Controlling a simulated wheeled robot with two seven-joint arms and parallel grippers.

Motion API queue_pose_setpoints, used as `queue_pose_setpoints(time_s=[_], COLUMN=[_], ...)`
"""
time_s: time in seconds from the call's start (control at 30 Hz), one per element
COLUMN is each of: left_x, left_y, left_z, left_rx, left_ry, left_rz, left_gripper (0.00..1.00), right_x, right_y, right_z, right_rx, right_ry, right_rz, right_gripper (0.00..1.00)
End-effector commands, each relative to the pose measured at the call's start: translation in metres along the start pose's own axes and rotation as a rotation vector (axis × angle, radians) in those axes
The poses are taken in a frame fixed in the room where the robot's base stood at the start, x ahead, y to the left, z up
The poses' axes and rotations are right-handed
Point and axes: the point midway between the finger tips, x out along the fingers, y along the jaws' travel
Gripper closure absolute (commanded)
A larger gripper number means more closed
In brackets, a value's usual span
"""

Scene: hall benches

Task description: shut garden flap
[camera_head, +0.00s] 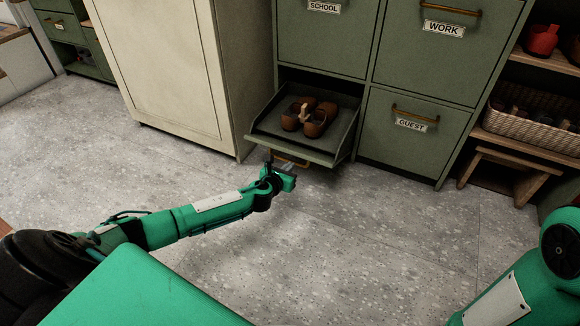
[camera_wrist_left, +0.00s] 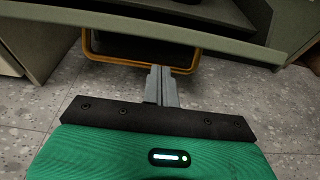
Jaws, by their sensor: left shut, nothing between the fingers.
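The open flap (camera_head: 295,148) is the lower left front of the green cabinet, beside the GUEST flap. It is tipped down and outward, and brown shoes (camera_head: 312,118) lie in it. Its brass handle (camera_head: 292,162) is on the underside of the front edge. My left gripper (camera_head: 270,158) is at the handle's left end, close under the flap's edge. In the left wrist view the shut, empty fingers (camera_wrist_left: 161,82) are in front of the handle (camera_wrist_left: 120,52), below the flap's edge (camera_wrist_left: 200,40). I cannot tell whether they touch it. My right gripper is out of view.
The GUEST flap (camera_head: 412,135), WORK flap (camera_head: 440,45) and SCHOOL flap (camera_head: 325,40) are shut. A cream cabinet (camera_head: 165,70) stands just left of the open flap. A wicker basket (camera_head: 530,130) and wooden stool (camera_head: 510,170) are at right. The grey floor (camera_head: 370,240) in front is clear.

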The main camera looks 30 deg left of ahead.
Motion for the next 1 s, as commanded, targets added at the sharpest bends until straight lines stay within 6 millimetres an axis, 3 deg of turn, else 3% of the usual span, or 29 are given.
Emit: queue_pose_setpoints(time_s=[0.23, 0.67, 1.0], left_x=[0.004, 0.004, -0.002], left_y=[0.0, 0.0, 0.0], left_z=[0.019, 0.022, 0.034], left_rx=[0.001, 0.0, 0.001], left_ry=[0.0, 0.002, 0.023], left_rz=[0.0, 0.0, 0.0], left_gripper=[1.0, 1.0, 1.0], right_x=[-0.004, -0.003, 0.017], right_y=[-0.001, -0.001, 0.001], right_z=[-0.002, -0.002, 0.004], right_rx=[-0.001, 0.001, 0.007], right_ry=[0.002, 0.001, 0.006], right_rz=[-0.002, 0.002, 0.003], right_gripper=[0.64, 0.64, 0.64])
